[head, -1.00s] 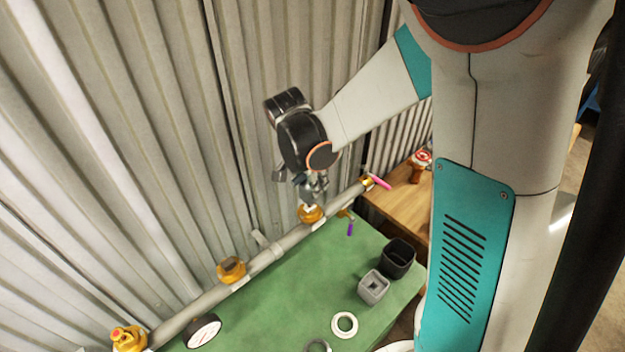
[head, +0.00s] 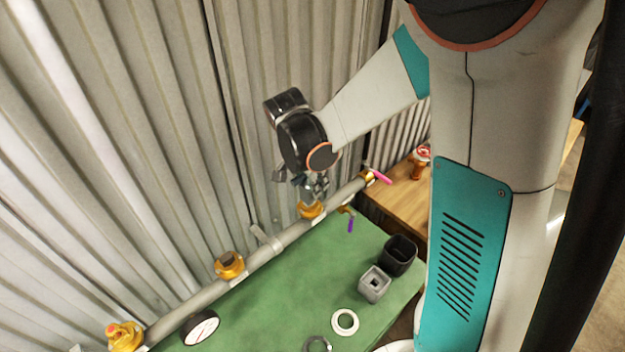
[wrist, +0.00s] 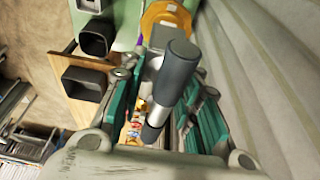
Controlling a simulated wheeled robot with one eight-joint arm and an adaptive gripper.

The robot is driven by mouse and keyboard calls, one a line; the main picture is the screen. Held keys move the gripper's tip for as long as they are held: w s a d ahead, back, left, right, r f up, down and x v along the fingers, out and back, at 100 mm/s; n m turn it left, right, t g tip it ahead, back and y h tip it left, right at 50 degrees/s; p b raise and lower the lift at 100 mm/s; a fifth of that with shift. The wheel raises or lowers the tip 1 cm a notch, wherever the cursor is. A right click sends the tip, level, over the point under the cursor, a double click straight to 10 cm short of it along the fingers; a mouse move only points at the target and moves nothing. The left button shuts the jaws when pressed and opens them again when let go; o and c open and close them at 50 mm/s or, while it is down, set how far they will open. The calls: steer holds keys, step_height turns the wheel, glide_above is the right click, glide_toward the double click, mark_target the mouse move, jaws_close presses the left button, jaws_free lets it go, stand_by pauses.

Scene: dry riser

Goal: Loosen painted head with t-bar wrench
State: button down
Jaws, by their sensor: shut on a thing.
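My gripper (head: 313,185) is at the right part of the grey pipe, just above a brass fitting (head: 312,210). In the wrist view, my gripper (wrist: 158,105) is shut on the grey crossbar of the t-bar wrench (wrist: 177,72). The wrench's shank points toward the brass fitting (wrist: 165,14), which shows as a yellow ring beyond it. The wrench's lower end and the top of this fitting are hidden, so I cannot tell how they engage. A third (head: 125,336), with a reddish top, is at lower left.
The pipe (head: 205,302) runs along a corrugated wall above a green surface (head: 285,285). A gauge (head: 200,327), a white ring (head: 345,322), a grey block (head: 374,284) and a black cup (head: 399,256) sit there. Pink and purple levers (head: 351,224) are right of the gripper.

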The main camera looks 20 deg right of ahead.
steer(key=shift+f+b, duration=0.85)
steer(key=shift+f, duration=0.15)
steer(key=n+t+b, duration=0.1)
steer(key=n, duration=0.3)
steer(key=shift+w+y, duration=0.1)
steer(key=shift+y, duration=0.2)
steer(key=shift+w+a+n, duration=0.1)
steer(key=shift+a+n, duration=0.05)
steer(key=shift+n, duration=0.65)
steer(key=n+y+b, duration=0.1)
steer(key=n, duration=0.2)
steer(key=shift+a+t, duration=0.1)
steer(key=shift+t, duration=0.3)
steer(key=shift+m, duration=0.3)
steer(key=shift+r, duration=0.15)
